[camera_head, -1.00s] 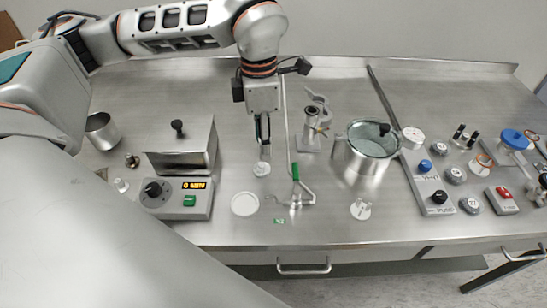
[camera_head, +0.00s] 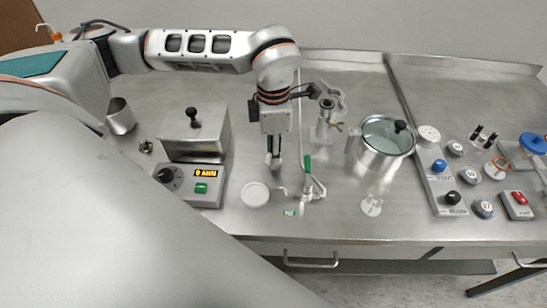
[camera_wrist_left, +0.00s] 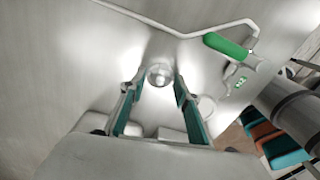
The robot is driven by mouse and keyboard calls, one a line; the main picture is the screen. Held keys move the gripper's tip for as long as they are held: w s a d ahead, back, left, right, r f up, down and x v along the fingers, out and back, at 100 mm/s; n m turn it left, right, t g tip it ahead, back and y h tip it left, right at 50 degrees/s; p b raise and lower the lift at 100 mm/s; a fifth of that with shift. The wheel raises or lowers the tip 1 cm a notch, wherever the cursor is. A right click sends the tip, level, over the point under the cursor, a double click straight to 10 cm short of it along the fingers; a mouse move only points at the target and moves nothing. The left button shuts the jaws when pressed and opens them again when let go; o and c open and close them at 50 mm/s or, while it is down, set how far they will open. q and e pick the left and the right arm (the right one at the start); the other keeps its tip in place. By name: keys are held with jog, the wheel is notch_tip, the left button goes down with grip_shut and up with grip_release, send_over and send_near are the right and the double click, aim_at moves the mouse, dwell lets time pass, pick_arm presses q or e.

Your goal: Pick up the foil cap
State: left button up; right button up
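The foil cap is a small, round, shiny silver piece. It shows in the left wrist view (camera_wrist_left: 160,75) on the steel bench, between the fingertips of my left gripper. My left gripper (camera_head: 273,162) points straight down at the bench; it also shows in the left wrist view (camera_wrist_left: 158,82). Its teal-padded fingers are apart, one on each side of the cap, with a small gap visible beside it. In the head view the fingers mostly hide the cap. My right gripper is in neither view.
A green-handled valve (camera_head: 308,165) stands close right of the gripper, a white disc (camera_head: 256,194) just in front. A heater box with display (camera_head: 192,183) is to the left. A lidded glass-topped pot (camera_head: 383,140) and a metal clamp stand (camera_head: 326,120) are to the right.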

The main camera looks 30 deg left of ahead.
pick_arm(q)
jog(key=c, duration=0.8)
jog(key=shift+c, duration=0.2)
jog(key=shift+r, duration=0.15)
